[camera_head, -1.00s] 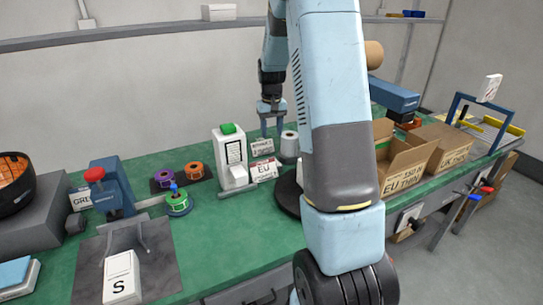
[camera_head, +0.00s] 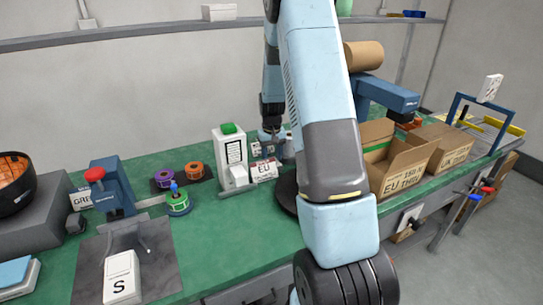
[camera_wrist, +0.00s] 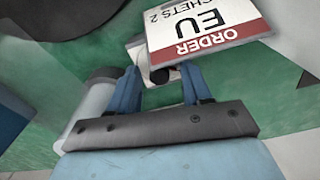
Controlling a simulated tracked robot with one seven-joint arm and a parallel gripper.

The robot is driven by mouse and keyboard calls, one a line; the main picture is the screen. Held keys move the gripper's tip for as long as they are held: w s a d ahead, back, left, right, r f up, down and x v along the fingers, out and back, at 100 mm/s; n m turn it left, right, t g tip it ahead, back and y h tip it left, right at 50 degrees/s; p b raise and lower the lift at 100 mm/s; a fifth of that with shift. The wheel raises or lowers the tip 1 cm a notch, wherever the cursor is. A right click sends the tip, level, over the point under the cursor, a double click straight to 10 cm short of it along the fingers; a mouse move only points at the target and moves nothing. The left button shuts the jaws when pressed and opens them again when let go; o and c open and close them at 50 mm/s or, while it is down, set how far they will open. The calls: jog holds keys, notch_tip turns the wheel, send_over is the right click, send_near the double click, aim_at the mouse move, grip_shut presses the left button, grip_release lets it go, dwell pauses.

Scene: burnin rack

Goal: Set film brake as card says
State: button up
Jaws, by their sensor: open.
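The order card (camera_head: 264,168), white with a red band, stands on the green bench. In the wrist view the card (camera_wrist: 207,28) reads ORDER, EU and a line ending in SACHETS 2, upside down. My gripper (camera_wrist: 160,88) is open, its blue fingers pointing toward the card's lower side. Between the fingertips is a small dark round knob (camera_wrist: 160,75) by a white part. I cannot tell if this is the film brake, or whether a finger touches it. In the head view my gripper (camera_head: 270,136) is low behind the card, beside a whitish roll (camera_head: 289,147).
A white device with a green top (camera_head: 230,150) stands just left of the card. A dark disc (camera_head: 286,194) lies in front. Ribbon spools (camera_head: 178,203) and a blue press (camera_head: 112,188) are left. Open cartons (camera_head: 402,168) stand right, past my arm.

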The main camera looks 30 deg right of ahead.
grip_shut()
jog(key=shift+m, duration=0.8)
grip_release()
notch_tip(320, 180, up, 14)
jog(key=shift+f, duration=0.15)
dwell(0.6)
